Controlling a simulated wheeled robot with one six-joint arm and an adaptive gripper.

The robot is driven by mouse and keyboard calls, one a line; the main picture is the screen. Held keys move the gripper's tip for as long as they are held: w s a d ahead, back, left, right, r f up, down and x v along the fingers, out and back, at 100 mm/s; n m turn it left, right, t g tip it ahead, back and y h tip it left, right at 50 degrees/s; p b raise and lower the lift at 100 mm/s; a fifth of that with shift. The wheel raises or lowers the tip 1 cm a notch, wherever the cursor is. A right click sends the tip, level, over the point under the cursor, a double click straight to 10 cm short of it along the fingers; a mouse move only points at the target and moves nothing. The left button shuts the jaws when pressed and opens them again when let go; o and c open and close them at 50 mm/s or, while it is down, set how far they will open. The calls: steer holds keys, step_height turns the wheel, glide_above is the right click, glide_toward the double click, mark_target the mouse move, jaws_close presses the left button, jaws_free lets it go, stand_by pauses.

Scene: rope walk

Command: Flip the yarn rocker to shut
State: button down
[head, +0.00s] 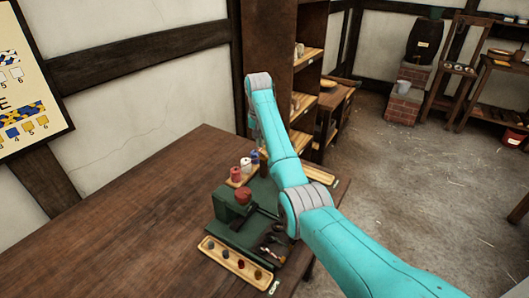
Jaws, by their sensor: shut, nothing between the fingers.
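A dark green machine (226,208) stands on the wooden table, with a round red part (243,196) on top. Dark small parts (272,246) sit at its front right, too small to make out. I cannot pick out the yarn rocker or tell its position. Red (236,174), white (246,165) and blue spools stand on a wooden strip behind the machine. My teal arm reaches over the right side of the machine, and its wrist bends down at the far end. My gripper is hidden behind the arm.
A wooden tray (212,249) with several small round pieces lies at the front of the machine. Another light tray (313,173) lies behind the arm. The table's left side (120,225) is clear. Shelves (307,58) stand behind the table.

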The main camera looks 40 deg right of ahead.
mark_target(260, 149)
steer(key=shift+f, duration=1.25)
steer(key=shift+r, duration=4.1)
steer(key=shift+f, duration=0.1)
